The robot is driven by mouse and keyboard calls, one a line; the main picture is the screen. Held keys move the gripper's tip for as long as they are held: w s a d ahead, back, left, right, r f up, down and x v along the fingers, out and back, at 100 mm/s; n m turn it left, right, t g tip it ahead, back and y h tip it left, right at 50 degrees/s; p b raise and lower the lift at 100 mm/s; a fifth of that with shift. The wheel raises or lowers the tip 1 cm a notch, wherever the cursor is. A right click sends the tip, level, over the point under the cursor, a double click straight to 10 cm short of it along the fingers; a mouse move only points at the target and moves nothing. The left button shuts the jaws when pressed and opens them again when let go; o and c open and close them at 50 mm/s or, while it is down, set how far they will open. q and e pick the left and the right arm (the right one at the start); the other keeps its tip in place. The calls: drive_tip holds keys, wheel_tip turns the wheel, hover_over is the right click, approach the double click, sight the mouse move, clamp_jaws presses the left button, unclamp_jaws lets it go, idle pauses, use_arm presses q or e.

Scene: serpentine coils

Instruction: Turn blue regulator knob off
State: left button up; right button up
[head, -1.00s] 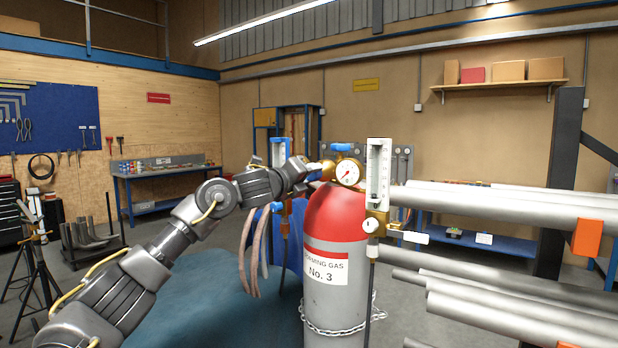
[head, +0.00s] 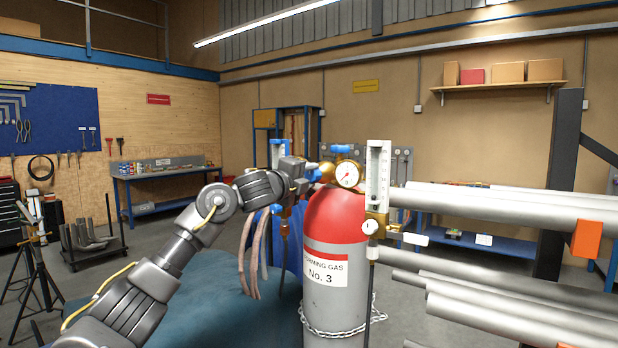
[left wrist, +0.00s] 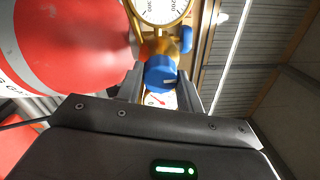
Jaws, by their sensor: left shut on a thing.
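The blue regulator knob (left wrist: 160,73) sits between the two fingers of my left gripper (left wrist: 161,88) in the left wrist view, and the gripper is shut on it. In the head view my left gripper (head: 308,172) reaches the left side of the brass regulator (head: 327,172), where the fingers hide most of the knob. A round white gauge (head: 348,174) with a red needle faces me beside it. The regulator sits on top of a grey cylinder with a red shoulder (head: 336,216), labelled No. 3. My right gripper is not in view.
A second blue knob (head: 342,149) sits above the gauge. A clear flowmeter tube (head: 378,172) stands just right of the regulator. Grey pipes (head: 500,205) on a rack fill the right side. Hoses (head: 260,245) hang left of the cylinder, which a chain (head: 335,332) surrounds.

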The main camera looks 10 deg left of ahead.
use_arm(q)
drive_tip(key=shift+r, duration=0.1)
drive_tip(key=o, duration=1)
drive_tip(key=shift+a, duration=0.1)
drive_tip(key=shift+s+f+b, duration=0.25)
drive_tip(key=shift+s+b, duration=0.1)
drive_tip(key=b+v, duration=0.4)
drive_tip(key=v, duration=0.6)
drive_tip(key=shift+a+r, duration=0.1)
drive_tip(key=shift+a, duration=0.1)
